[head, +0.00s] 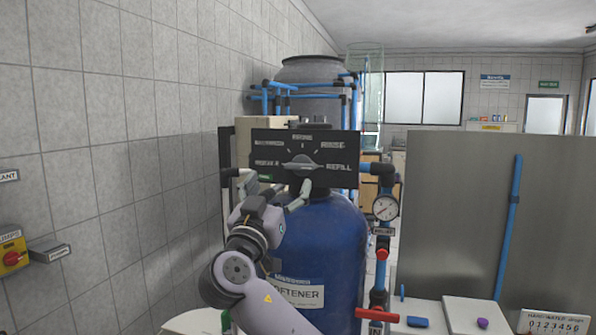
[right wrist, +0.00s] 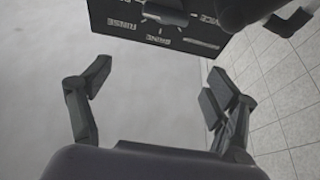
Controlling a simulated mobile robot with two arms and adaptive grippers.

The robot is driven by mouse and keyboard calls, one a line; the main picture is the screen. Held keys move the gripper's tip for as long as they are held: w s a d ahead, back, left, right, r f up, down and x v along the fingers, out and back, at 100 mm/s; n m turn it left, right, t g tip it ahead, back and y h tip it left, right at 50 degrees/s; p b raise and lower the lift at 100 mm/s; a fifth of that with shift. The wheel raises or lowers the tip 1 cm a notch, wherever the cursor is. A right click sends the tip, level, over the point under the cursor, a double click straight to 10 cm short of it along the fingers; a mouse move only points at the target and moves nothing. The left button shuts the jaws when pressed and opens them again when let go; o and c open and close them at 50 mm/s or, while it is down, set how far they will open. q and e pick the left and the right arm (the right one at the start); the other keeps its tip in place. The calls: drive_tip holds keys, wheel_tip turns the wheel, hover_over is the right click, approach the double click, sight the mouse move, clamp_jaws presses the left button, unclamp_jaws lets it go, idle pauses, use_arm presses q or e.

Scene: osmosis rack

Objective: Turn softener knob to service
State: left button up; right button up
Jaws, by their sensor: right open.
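The softener knob (head: 302,164) is a grey dial on a black panel (head: 262,142) at the top of the blue softener tank (head: 322,235). Labels ring it, with REFILL at the right and a partly blurred one, likely SERVICE, at the left. I cannot tell which label the knob points to. My right gripper (head: 277,190) is just below the panel, open and empty. In the right wrist view, the knob (right wrist: 166,14) is at the top edge, beyond the open fingers (right wrist: 158,88) and apart from them. My left gripper is not in view.
Pipes with a pressure gauge (head: 386,207) and a red-handled valve (head: 377,314) stand right of the tank. A tiled wall (head: 120,120) with a yellow switch box (head: 12,252) is on the left. A grey panel (head: 455,215) is on the right.

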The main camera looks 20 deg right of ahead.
sight(298, 170)
drive_tip(key=w+d+p, duration=0.2)
drive_tip(key=w, duration=0.1)
drive_tip(key=w+d+p, duration=0.2)
drive_tip(key=w+p, duration=0.1)
drive_tip(key=w, duration=0.1)
drive_tip(key=w+d+r+p, duration=0.1)
drive_tip(key=w+d+p, duration=0.2)
drive_tip(key=shift+w, duration=0.15)
drive_tip(key=shift+w+d+p, duration=0.2)
drive_tip(key=shift+w+p, duration=0.1)
drive_tip(key=shift+p, duration=0.4)
drive_tip(key=shift+f, duration=0.1)
drive_tip(key=shift+c, duration=0.6)
